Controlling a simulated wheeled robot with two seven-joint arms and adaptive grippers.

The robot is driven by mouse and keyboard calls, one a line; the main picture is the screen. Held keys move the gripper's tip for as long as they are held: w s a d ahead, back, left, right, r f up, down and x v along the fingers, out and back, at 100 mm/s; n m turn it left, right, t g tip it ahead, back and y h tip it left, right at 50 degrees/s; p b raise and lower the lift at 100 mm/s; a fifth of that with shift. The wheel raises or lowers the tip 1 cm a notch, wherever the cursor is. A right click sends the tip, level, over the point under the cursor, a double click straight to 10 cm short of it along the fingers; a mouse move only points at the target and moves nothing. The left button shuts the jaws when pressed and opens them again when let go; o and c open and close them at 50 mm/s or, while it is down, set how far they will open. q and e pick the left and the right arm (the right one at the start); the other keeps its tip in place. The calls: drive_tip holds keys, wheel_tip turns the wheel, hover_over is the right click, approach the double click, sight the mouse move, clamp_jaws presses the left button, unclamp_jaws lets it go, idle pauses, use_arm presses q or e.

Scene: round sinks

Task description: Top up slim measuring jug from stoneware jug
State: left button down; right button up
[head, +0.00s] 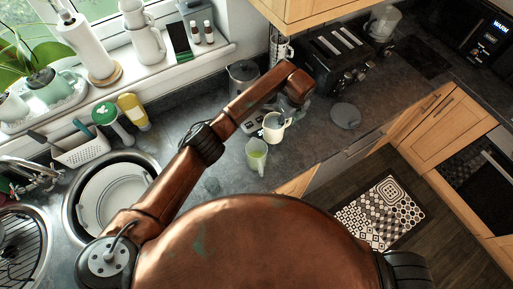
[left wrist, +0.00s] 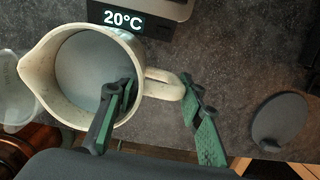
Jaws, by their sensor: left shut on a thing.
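The stoneware jug (head: 272,127) is cream and speckled, and stands near upright on the counter or just above it; I cannot tell which. My left gripper (head: 288,110) is shut on it at the handle side. In the left wrist view, one finger of the gripper (left wrist: 160,115) overlaps the opening of the stoneware jug (left wrist: 62,125) and the other is beyond the handle. Its inside looks grey. The slim measuring jug (head: 257,155), clear with yellow-green contents, stands beside it, nearer me. Its edge shows at left in the wrist view (left wrist: 14,100). My right gripper is not in view.
A device with a 20°C display (left wrist: 123,20) is just behind the stoneware jug. A grey round disc (head: 345,116) lies to the right. A black toaster (head: 338,55) and a metal canister (head: 243,75) stand behind. A round sink with plates (head: 72,205) is at left.

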use_arm(q)
drive_tip(key=shift+n, duration=0.3)
drive_tip(key=d, duration=0.1)
drive_tip(key=s+d, duration=0.1)
drive_tip(key=d, duration=0.1)
drive_tip(key=s+d, duration=0.1)
drive_tip(key=shift+d+f, duration=0.2)
drive_tip(key=shift+f, duration=0.2)
drive_tip(key=shift+r, duration=0.1)
drive_tip(key=s+a+r+t+h, duration=0.2)
drive_tip(key=a+r+t+h, duration=0.1)
drive_tip(key=r+h, duration=0.2)
drive_tip(key=shift+s+a+r, duration=0.15)
drive_tip(key=shift+a+r, duration=0.1)
drive_tip(key=shift+r, duration=0.9)
drive_tip(key=shift+r, duration=0.1)
drive_tip(key=shift+a, duration=0.1)
drive_tip(key=shift+s+a+r+t+h, duration=0.2)
drive_tip(key=shift+r+t+h, duration=0.1)
drive_tip(key=shift+r, duration=0.15)
drive_tip(key=shift+r+n, duration=0.15)
drive_tip(key=shift+n, duration=0.15)
